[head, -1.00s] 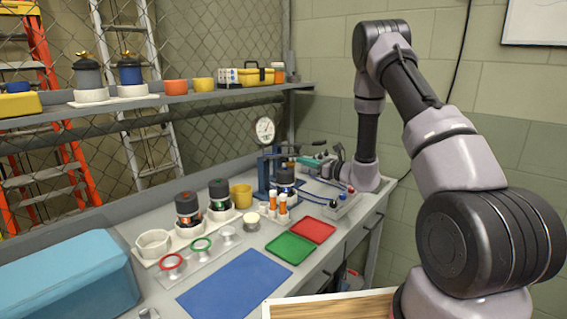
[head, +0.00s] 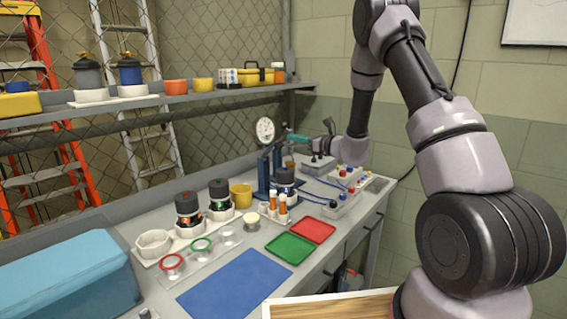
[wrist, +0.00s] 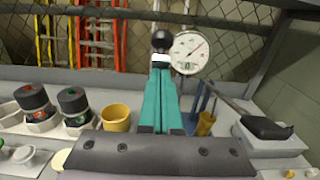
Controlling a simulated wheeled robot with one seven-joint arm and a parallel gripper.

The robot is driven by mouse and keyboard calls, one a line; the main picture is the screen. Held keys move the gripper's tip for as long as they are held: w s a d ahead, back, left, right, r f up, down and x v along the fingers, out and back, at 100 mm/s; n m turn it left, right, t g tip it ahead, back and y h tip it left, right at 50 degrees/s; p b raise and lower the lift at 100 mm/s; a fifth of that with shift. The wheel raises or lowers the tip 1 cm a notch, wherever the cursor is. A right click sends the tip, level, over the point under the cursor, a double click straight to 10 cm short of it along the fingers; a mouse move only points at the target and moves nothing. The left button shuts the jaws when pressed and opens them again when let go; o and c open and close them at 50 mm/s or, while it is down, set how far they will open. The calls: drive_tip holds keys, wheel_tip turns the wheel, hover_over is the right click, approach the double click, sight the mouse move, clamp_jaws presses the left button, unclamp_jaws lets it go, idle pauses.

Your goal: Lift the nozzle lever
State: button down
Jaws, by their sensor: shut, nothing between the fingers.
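My gripper (head: 298,138) is shut and empty, held above the back of the bench beside the blue gauge stand (head: 264,170). Its teal fingers (wrist: 161,92) point away in the wrist view. A black ball knob (wrist: 161,42) with a pale collar shows just beyond the fingertips; I cannot tell whether they touch. To the right, a dark rod (wrist: 226,96) runs up and left from a black block (wrist: 268,130) on a grey box (wrist: 265,148). I cannot tell for sure which of these is the nozzle lever. The white dial gauge (wrist: 189,52) is behind, right of the fingertips.
A yellow cup (head: 240,195) and dark-capped jars (head: 188,206) stand left of the stand. Green (head: 291,248) and red (head: 312,229) trays and a blue mat (head: 235,283) lie in front. A shelf (head: 160,99) and mesh fence are behind. Small colored-knob fittings (head: 345,180) stand right.

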sight(291, 130)
drive_tip(key=shift+w+a+r, duration=0.4)
drive_tip(key=shift+r, duration=0.2)
drive_tip(key=shift+w+a+r, duration=0.35)
drive_tip(key=shift+a+r, duration=0.05)
drive_tip(key=shift+r, duration=0.2)
drive_tip(key=shift+w+a+r, duration=1.2)
drive_tip(key=shift+w+a, duration=0.15)
drive_tip(key=shift+w+a+r, duration=0.3)
drive_tip(key=shift+w+a, duration=0.35)
drive_tip(key=shift+w+a+r, duration=0.3)
drive_tip(key=shift+w+a, duration=0.3)
drive_tip(key=shift+a, duration=0.05)
drive_tip(key=x, duration=0.3)
drive_tip(key=shift+w+a+r, duration=0.1)
drive_tip(key=shift+w+r, duration=0.1)
drive_tip(key=shift+r, duration=0.05)
drive_tip(key=shift+v, duration=3.55)
